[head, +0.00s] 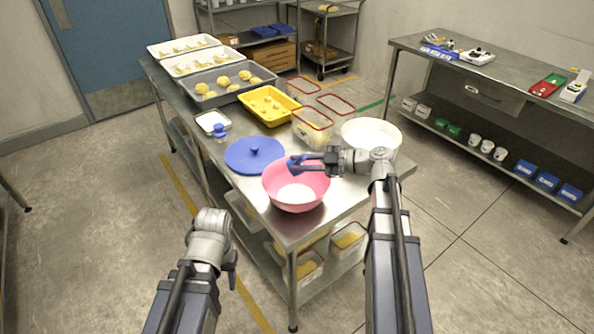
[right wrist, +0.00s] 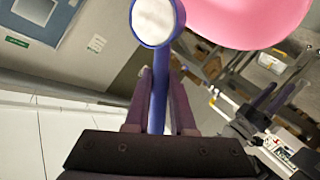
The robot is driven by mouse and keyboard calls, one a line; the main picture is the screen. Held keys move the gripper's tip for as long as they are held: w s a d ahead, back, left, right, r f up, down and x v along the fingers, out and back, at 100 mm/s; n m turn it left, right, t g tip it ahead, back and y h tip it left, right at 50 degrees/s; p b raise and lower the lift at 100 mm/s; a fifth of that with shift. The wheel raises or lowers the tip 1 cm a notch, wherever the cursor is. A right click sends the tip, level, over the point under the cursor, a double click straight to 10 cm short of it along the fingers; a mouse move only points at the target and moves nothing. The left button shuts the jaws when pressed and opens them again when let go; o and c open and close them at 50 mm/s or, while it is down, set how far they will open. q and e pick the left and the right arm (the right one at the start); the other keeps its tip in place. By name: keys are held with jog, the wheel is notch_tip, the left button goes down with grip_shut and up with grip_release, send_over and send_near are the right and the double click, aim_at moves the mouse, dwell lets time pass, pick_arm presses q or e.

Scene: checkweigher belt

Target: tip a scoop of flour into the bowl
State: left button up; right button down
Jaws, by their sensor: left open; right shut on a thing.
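The pink bowl (head: 297,200) stands near the front corner of the steel table with white flour in its bottom. My right gripper (head: 318,163) is shut on the handle of a blue scoop (head: 295,165) and holds it above the bowl's far rim. A white tub (head: 372,137) stands right of the bowl, behind my right wrist. My left gripper (head: 232,268) is open and empty, off the table's front left side.
A blue round lid (head: 255,152) lies left of the bowl. A clear container with a red rim (head: 312,120) and a yellow tray (head: 268,105) stand behind. Trays of dough fill the far end. Floor on the left is clear.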

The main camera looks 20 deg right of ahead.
pick_arm(q)
jog(key=shift+f+b, duration=2.05)
jog(key=shift+f, duration=0.3)
pick_arm(e)
jog(key=shift+d+f+m+t+y, duration=0.1)
jog(key=shift+d+m+t+y, duration=0.45)
jog(key=shift+y, duration=0.55)
jog(key=shift+d, duration=0.1)
